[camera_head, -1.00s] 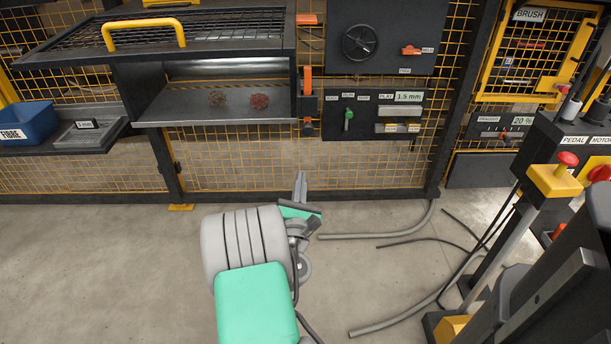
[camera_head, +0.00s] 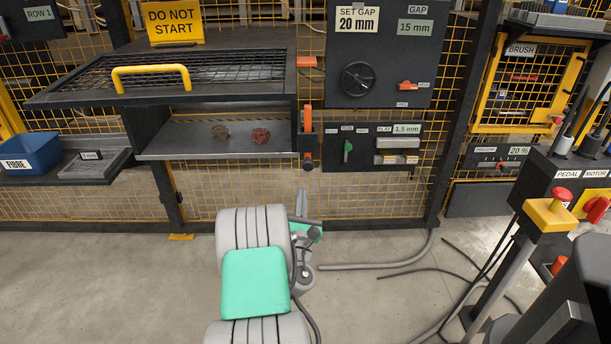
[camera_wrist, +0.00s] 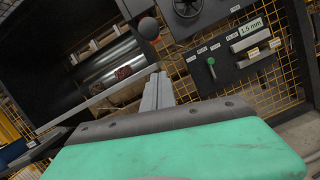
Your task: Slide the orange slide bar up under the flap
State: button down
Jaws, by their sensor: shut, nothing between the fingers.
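The orange slide bar (camera_head: 308,120) stands upright in a dark bracket at the right side of the machine opening. A round dark knob (camera_head: 308,166) is at its lower end; a dark ball that looks like this knob shows in the wrist view (camera_wrist: 149,28). The mesh flap (camera_head: 215,70) with its yellow handle (camera_head: 151,78) sticks out above the opening. An orange tab (camera_head: 306,62) is at its right edge, above the bar's top with a space between. My gripper (camera_head: 301,195) is shut and empty, below the knob and apart from it. Its fingers also show in the wrist view (camera_wrist: 157,88).
A control panel (camera_head: 372,146) with a green lever is right of the bar, under a handwheel panel (camera_head: 380,55). A shelf (camera_head: 200,150) with two small clumps is to the left. A yellow-topped pedestal (camera_head: 548,215) stands at right. Grey hoses lie on the floor.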

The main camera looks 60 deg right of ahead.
jog(key=shift+d+r+p, duration=0.45)
jog(key=shift+r+p, duration=0.15)
jog(key=shift+r, duration=0.15)
jog(key=shift+d+r+p, duration=0.4)
jog(key=shift+r+p, duration=0.2)
jog(key=shift+r, duration=0.1)
jog(key=shift+d+r+p, duration=0.45)
jog(key=shift+r+p, duration=0.15)
jog(key=shift+r, duration=0.15)
jog(key=p, duration=1)
send_near(306, 134)
jog(key=x, duration=0.4)
jog(key=shift+w+d+r, duration=0.15)
jog(key=shift+d, duration=0.05)
notch_tip(306, 134, down, 6)
jog(key=w+b, duration=0.1)
jog(key=b, duration=0.5)
jog(key=s+a+b, duration=0.4)
jog(key=a, duration=0.5)
jog(key=shift+a+f, duration=0.3)
jog(key=shift+f, duration=0.05)
